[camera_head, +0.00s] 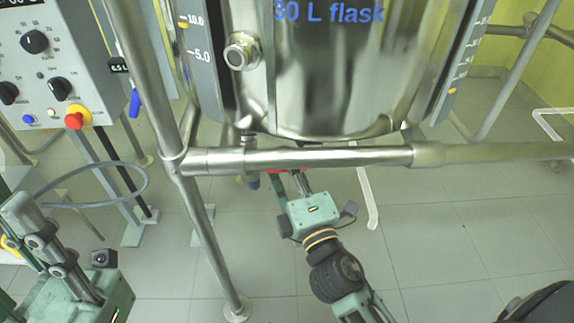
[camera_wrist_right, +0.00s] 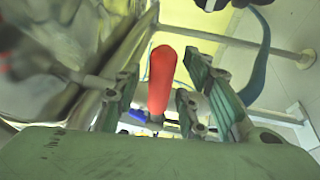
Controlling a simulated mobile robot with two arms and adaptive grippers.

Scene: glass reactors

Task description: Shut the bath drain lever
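The red drain lever (camera_wrist_right: 162,78) shows upright in the middle of the right wrist view. My right gripper (camera_wrist_right: 160,88) is open, with one finger on each side of the lever and a visible gap on both sides. In the head view, only a thin red strip of the lever (camera_head: 290,171) shows below the frame tube, under the steel bath (camera_head: 340,95). The right gripper (camera_head: 289,184) reaches up to it there; the tube partly hides the fingertips. My left gripper (camera_head: 38,235) is at the lower left, away from the bath; its finger opening is unclear.
A horizontal steel frame tube (camera_head: 310,157) crosses just above my right gripper, and a slanted post (camera_head: 205,240) stands to its left. A control panel (camera_head: 55,65) and a blue handle (camera_head: 134,103) are at the upper left. Tiled floor (camera_head: 440,235) is open at right.

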